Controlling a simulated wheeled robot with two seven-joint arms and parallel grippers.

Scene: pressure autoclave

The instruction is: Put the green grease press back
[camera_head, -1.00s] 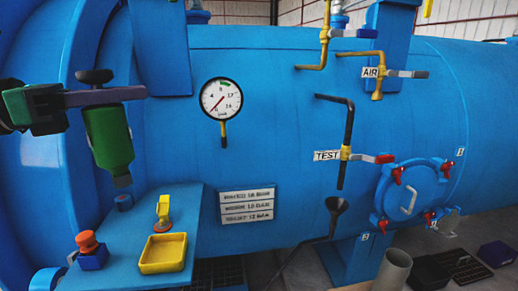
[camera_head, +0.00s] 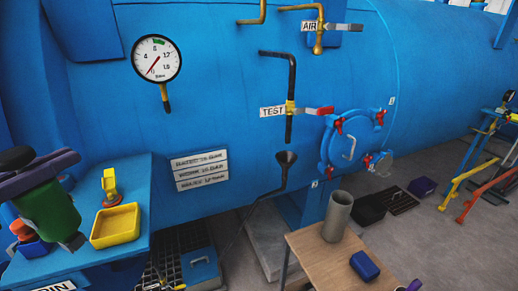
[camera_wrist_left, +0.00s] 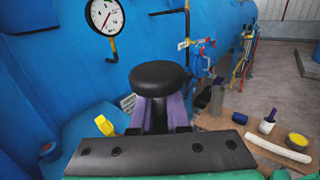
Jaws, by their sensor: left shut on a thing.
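The green grease press (camera_head: 50,210) has a green body and a black round knob on top. It shows at the left edge of the head view. My left gripper (camera_head: 40,172), with purple fingers, is shut on it just below the knob and holds it upright, slightly tilted. In the left wrist view the press's black knob (camera_wrist_left: 160,78) stands between the purple fingers (camera_wrist_left: 162,112). The blue shelf (camera_head: 140,165) is behind and beside the press. My right gripper is not in view.
A yellow tray (camera_head: 116,224) and a yellow-handled part (camera_head: 110,184) are on the blue shelf. The blue autoclave (camera_head: 220,90) fills the back.

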